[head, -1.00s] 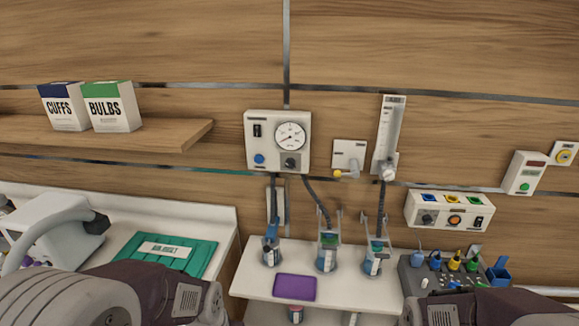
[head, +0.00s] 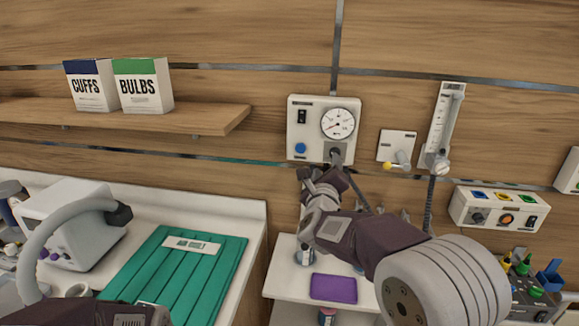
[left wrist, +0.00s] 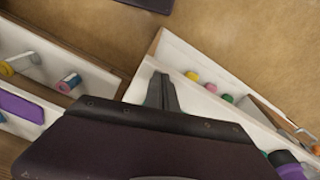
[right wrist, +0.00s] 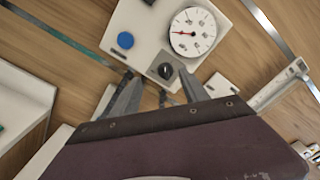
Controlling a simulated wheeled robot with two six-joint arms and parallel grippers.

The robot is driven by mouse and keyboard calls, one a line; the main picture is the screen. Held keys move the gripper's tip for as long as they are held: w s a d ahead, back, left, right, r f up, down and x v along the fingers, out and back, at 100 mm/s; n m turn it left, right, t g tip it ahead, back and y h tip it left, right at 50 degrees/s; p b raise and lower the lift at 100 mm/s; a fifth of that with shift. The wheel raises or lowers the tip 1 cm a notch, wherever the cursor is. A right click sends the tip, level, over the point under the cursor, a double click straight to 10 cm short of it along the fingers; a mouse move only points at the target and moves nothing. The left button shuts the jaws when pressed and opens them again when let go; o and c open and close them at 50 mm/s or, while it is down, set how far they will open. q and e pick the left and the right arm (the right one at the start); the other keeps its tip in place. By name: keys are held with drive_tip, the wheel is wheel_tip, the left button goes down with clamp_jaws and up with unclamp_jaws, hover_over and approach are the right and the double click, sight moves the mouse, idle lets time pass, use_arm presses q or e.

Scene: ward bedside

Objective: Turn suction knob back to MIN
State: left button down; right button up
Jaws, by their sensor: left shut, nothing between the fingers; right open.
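The suction regulator (head: 296,128) is a pale wall box with a round white gauge (head: 338,123), a blue button and a dark suction knob (head: 336,153) at its lower right. In the right wrist view the black knob (right wrist: 165,71) sits on a grey square below the gauge (right wrist: 192,32). My right gripper (head: 322,170) is open and empty just below the box; in its wrist view the fingertips (right wrist: 157,78) appear on either side of the knob, contact unclear. The knob's exact setting cannot be read. My left gripper (left wrist: 161,78) is shut and empty, low, outside the head view.
A yellow-tipped wall outlet (head: 396,147) and a flowmeter (head: 441,130) are right of the regulator. A three-button box (head: 498,208) hangs farther right. Below are a white shelf (head: 285,275) with a purple pad (head: 333,288) and partly hidden bottles. A wooden shelf (head: 215,118) juts out at left.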

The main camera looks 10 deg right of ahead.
use_arm(q)
drive_tip(key=d, duration=0.1)
drive_tip(key=s+d+r, duration=0.1)
drive_tip(key=shift+d+p, duration=0.3)
drive_tip(key=shift+d, duration=0.05)
drive_tip(key=shift+w+a+r+p, duration=0.3)
drive_tip(key=shift+a+r+p, duration=0.5)
drive_tip(key=shift+p, duration=0.3)
drive_tip(key=shift+d+r+p, duration=0.35)
drive_tip(key=shift+r+p, duration=0.05)
drive_tip(key=shift+r, duration=0.15)
drive_tip(key=shift+s+d+r, duration=0.1)
drive_tip(key=shift+d+r, duration=0.05)
drive_tip(key=shift+a, duration=0.25)
use_arm(e)
drive_tip(key=d+x, duration=0.1)
drive_tip(key=x, duration=0.7)
drive_tip(key=shift+d+f, duration=0.2)
drive_tip(key=shift+d, duration=0.15)
drive_tip(key=shift+f, duration=0.1)
clamp_jaws()
